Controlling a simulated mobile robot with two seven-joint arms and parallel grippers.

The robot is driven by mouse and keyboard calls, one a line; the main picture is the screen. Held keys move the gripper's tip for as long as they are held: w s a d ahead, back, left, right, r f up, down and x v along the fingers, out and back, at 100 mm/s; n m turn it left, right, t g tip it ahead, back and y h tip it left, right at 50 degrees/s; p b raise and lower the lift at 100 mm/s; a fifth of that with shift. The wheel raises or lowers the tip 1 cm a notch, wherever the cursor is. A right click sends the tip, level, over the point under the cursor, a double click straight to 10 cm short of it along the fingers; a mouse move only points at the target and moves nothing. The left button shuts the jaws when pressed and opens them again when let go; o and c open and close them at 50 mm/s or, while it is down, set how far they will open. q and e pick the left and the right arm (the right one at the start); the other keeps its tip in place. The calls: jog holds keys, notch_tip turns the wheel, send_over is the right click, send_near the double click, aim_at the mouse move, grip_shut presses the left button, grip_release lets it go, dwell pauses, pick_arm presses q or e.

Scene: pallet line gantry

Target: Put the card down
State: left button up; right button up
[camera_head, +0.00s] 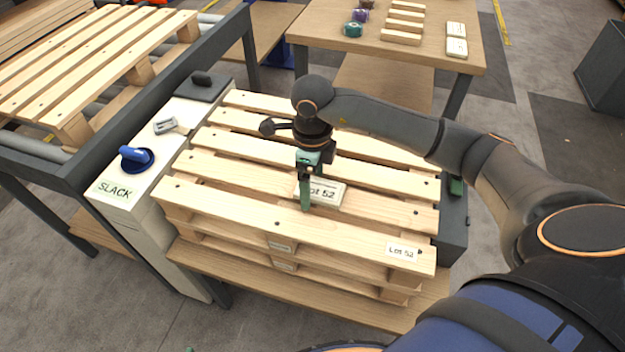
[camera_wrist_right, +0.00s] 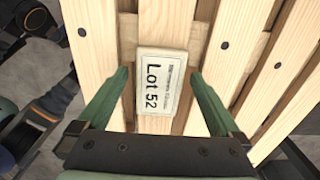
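The white card (camera_wrist_right: 167,85) reading "Lot 52" appears to lie flat on the top slats of the wooden pallet (camera_wrist_right: 226,50). In the head view the card (camera_head: 328,193) is partly hidden behind my right gripper (camera_head: 305,203), which points down over the pallet (camera_head: 275,220). In the right wrist view my right gripper (camera_wrist_right: 159,75) is open, one green finger on each side of the card, with small gaps showing. Whether the fingertips touch the slats cannot be told. My left gripper is not in view.
A "Lot 52" label (camera_head: 402,252) is on the pallet's front right corner. A pale cabinet marked "SLACK" (camera_head: 115,192) with a blue knob (camera_head: 136,157) stands left. A roller conveyor (camera_head: 95,150) holds another pallet. A table (camera_head: 460,62) with blocks and cards stands behind.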

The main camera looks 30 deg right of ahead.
aim_at(312, 187)
jog(key=shift+r, duration=0.55)
notch_tip(312, 187, up, 11)
jog(key=p, duration=0.2)
dwell(0.4)
